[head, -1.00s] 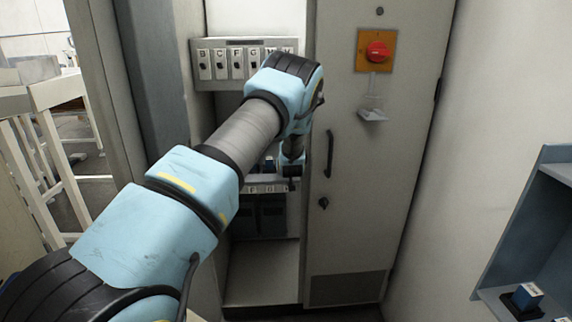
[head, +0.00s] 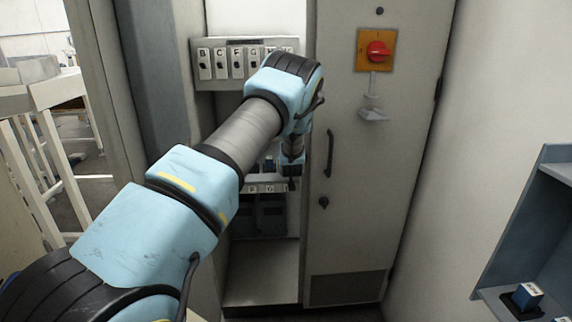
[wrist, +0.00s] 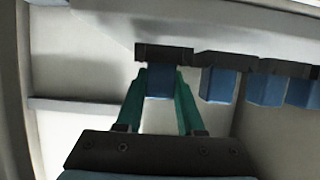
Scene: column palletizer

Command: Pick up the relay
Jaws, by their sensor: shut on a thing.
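In the wrist view my gripper (wrist: 161,84) has its two green fingers on either side of a blue relay (wrist: 160,86). The fingers are shut on it. The relay sits directly against a dark socket (wrist: 164,53); I cannot tell whether it is apart from it. In the head view my arm reaches into the open cabinet, and the gripper (head: 290,184) is small and dark by the lower row. The held relay is not clear there.
Several more blue relays (wrist: 218,85) stand in the same row to the right. A panel of lettered switches (head: 220,64) is above. The cabinet door (head: 372,180), with a red switch (head: 378,51), is to the right. A blue-grey shelf (head: 500,300) holds another blue relay (head: 527,296).

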